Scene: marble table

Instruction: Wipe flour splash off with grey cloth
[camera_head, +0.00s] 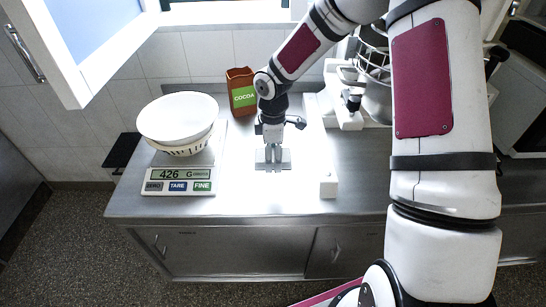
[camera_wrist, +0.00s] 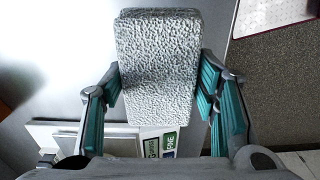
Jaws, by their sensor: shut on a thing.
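The grey cloth (camera_head: 272,159) is a rough-textured block at the middle of the steel counter. It fills the upper middle of the wrist view (camera_wrist: 158,60). My gripper (camera_head: 272,143) points down over it, and the teal-padded fingers (camera_wrist: 161,88) are shut on its two sides. The cloth seems at or just above the counter surface; I cannot tell if it touches. I cannot make out the flour splash; the counter around the cloth is washed out by bright light.
A scale (camera_head: 178,187) reading 426 G stands left of the cloth, with a white bowl (camera_head: 178,117) stacked on it. A cocoa box (camera_head: 241,92) stands behind. A white mixer (camera_head: 342,97) is at the back right. The counter's front strip (camera_head: 250,208) is clear.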

